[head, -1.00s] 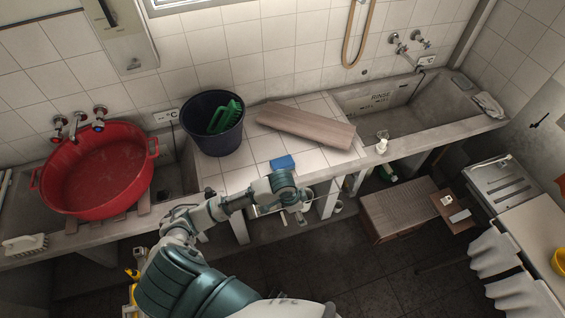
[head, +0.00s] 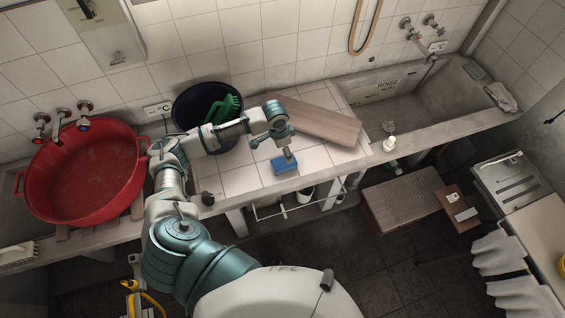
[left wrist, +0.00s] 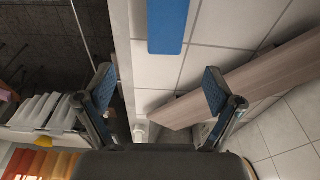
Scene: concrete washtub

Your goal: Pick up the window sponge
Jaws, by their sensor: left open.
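The window sponge is a blue block (head: 285,167) lying on the white tiled counter near its front edge. It also shows at the top of the left wrist view (left wrist: 168,26), cut off by the frame edge. My left gripper (head: 289,155) points down right above the sponge in the head view. In the left wrist view my left gripper (left wrist: 158,88) is open with nothing between its fingers, and the sponge appears beyond the fingertips. Whether the fingers touch it I cannot tell. My right gripper is in neither view.
A wooden washboard-like plank (head: 318,122) lies just behind and right of the sponge. A red basin (head: 83,172) is at left. A white bottle (head: 389,143) stands at the rinse tub's edge.

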